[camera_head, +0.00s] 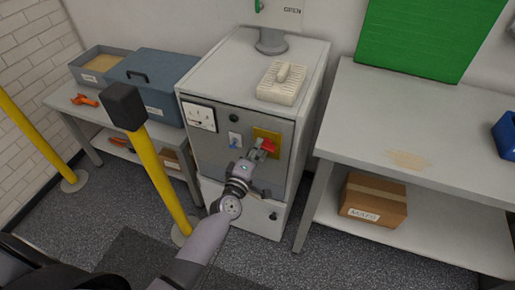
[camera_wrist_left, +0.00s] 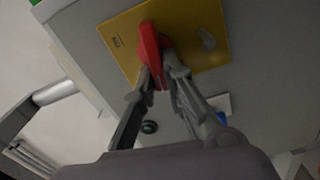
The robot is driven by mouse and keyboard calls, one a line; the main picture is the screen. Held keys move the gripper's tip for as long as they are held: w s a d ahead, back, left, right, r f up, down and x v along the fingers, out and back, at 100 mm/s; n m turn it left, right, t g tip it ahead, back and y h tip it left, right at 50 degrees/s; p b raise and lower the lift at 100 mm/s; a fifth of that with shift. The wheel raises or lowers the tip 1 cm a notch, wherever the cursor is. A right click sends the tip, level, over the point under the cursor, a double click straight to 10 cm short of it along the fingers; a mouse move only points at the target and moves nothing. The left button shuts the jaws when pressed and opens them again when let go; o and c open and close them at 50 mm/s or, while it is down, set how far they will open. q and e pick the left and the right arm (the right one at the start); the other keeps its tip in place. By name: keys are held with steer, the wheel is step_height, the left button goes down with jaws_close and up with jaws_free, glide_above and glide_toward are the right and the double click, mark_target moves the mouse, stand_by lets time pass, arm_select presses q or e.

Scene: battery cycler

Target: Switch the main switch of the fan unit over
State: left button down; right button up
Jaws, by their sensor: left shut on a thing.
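The fan unit is a grey-white cabinet (camera_head: 242,62) in the middle of the head view. Its main switch is a red handle (camera_head: 268,145) on a yellow plate (camera_head: 274,134) on the front panel. In the left wrist view the red handle (camera_wrist_left: 149,42) stands out from the yellow plate (camera_wrist_left: 190,22). My left gripper (camera_head: 260,150) reaches the handle from the front. Its fingers (camera_wrist_left: 160,80) are shut on the near end of the red handle. My right gripper is in neither view.
A yellow post (camera_head: 164,180) with a black top stands left of my arm. A workbench (camera_head: 375,120) stands right, with a cardboard box (camera_head: 373,200) on its lower shelf.

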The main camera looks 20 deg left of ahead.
arm_select(q)
steer(key=shift+f+n, duration=0.2)
steer(key=shift+n, duration=0.6)
steer(key=c, duration=1.7)
jaws_free()
steer(key=shift+o, duration=0.2)
steer(key=s, duration=1.2)
steer(key=shift+a, duration=0.2)
